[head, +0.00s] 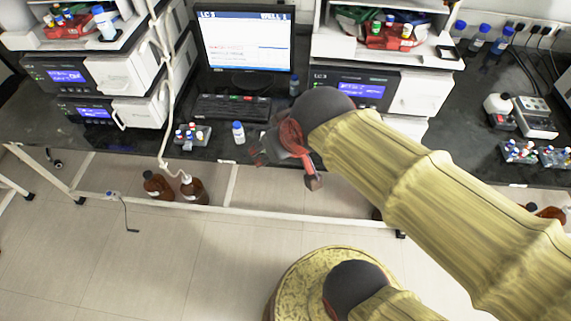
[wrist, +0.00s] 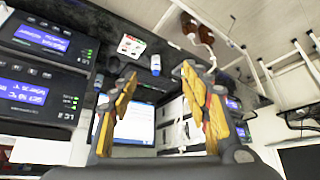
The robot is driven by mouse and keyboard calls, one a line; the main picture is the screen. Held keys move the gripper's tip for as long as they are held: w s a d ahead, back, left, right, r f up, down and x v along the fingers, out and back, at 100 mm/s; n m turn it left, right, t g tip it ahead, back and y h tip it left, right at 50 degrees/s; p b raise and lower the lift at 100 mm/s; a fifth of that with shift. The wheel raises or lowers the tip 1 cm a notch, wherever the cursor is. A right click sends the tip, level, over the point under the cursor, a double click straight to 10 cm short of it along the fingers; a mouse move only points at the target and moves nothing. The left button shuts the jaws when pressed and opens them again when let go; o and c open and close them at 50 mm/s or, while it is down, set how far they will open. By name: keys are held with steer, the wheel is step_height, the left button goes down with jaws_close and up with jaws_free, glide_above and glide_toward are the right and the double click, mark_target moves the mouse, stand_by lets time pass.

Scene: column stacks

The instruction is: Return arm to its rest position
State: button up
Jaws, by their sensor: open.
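My gripper (head: 285,150) is in front of the bench's front edge, to the right of a small white bottle with a blue cap (head: 238,132). In the wrist view my gripper (wrist: 158,80) shows two yellow-padded fingers spread wide apart with nothing between them. The same blue-capped bottle (wrist: 155,65) shows beyond the fingers, apart from them. My arm reaches in from the right of the head view. Part of the gripper's far side is hidden by its own links.
The dark bench (head: 215,150) carries a monitor (head: 245,40), a keyboard (head: 232,108) and a vial rack (head: 190,135). Instrument stacks (head: 355,88) stand either side. Brown bottles (head: 157,185) stand below the bench. The floor (head: 150,260) in front is mostly clear.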

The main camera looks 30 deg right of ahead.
steer(key=shift+g, duration=0.5)
steer(key=s, duration=0.5)
steer(key=shift+s+a+r, duration=0.15)
steer(key=shift+s+r, duration=0.05)
steer(key=shift+s, duration=0.15)
